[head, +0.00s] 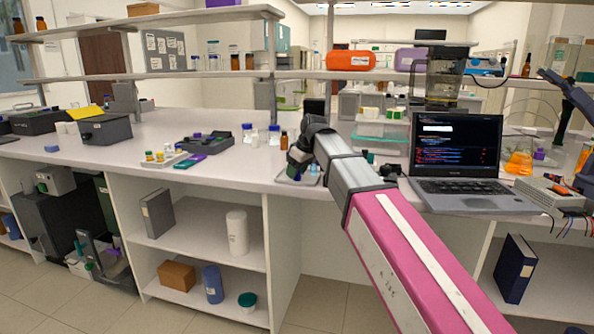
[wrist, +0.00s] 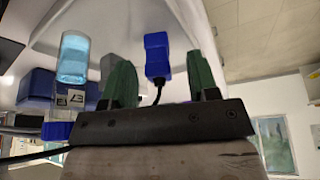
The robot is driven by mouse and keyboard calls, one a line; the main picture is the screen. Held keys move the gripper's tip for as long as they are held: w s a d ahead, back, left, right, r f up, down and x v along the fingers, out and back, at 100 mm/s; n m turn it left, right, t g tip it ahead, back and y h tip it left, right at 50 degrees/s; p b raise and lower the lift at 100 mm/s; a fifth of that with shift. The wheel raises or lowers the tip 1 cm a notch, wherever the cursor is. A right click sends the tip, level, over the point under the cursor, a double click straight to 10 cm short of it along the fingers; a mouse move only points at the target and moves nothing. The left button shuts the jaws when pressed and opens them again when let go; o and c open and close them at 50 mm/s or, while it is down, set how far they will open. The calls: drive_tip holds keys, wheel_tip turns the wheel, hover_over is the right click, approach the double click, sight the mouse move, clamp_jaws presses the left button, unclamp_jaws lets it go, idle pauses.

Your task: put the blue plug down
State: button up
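The blue plug (wrist: 157,55) shows in the wrist view between the two green fingers of my gripper (wrist: 163,80), with a black cable running from its lower end. White surface shows around it, and gaps are visible between it and both fingers. My gripper is open, with its fingers spread well apart. I cannot tell whether the plug touches the white surface. In the head view my arm reaches over the white bench (head: 225,168), and its dark end is near the bench's front edge. The plug cannot be made out there.
A vial with light blue contents (wrist: 74,58) stands left of the fingers in the wrist view, near a dark blue block (wrist: 37,84). In the head view, a laptop (head: 460,160) is right of my arm. A dark tray (head: 205,142) and small bottles (head: 274,134) are left.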

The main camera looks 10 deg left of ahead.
drive_tip(key=v, duration=1.2)
